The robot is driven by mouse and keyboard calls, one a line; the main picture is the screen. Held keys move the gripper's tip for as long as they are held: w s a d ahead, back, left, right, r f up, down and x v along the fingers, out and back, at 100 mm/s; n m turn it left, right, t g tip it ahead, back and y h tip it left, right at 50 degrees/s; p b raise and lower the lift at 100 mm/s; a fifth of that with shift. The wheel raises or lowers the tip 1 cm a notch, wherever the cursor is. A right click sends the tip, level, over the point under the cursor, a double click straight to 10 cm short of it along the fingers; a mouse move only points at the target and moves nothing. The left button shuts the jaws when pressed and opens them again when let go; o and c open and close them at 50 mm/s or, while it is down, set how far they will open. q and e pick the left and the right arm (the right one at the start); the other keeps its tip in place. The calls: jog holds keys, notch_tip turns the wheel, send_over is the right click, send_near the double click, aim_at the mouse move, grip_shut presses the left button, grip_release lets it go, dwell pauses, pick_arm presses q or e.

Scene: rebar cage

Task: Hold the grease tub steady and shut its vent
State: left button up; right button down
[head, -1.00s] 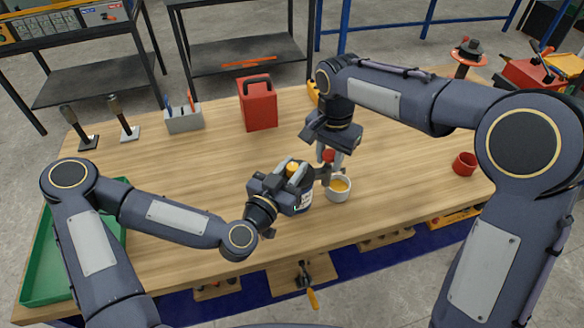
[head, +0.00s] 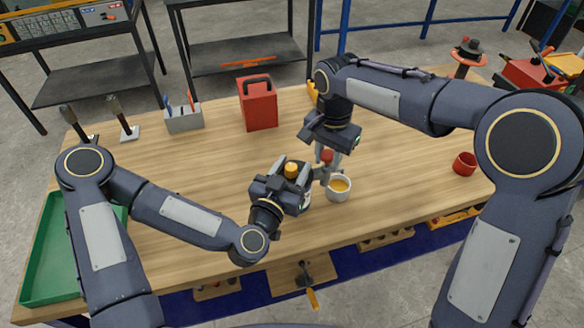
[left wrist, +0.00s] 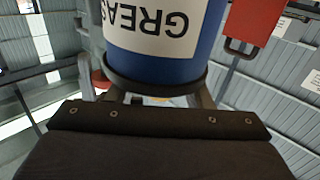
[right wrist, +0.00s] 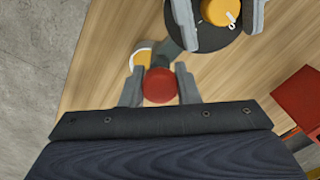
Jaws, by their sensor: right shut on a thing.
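The grease tub (head: 307,198) stands upright on the wooden table; its blue side and white GREASE label (left wrist: 150,35) fill the left wrist view. Its dark lid (right wrist: 207,40) carries a yellow knob (right wrist: 217,11) with a white mark. My left gripper (head: 291,176) has its fingers on either side of the tub, jaws open; any contact is unclear. My right gripper (head: 328,162) points down and is shut on a red knob (right wrist: 159,86) at the tub's spout. A white cup (head: 340,194) with yellow content stands under the spout.
A red canister (head: 258,108) and a grey tool holder (head: 184,120) stand behind. A green tray (head: 42,262) lies at the left. A small red cup (head: 464,164) is at the right. The table (head: 215,165) is clear between the tub and the canister.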

aim_at(289, 174)
jog(key=shift+d, duration=0.15)
pick_arm(q)
jog(key=v, duration=0.7)
jog(key=shift+s, duration=0.25)
pick_arm(e)
jog(key=c, duration=1)
grip_release()
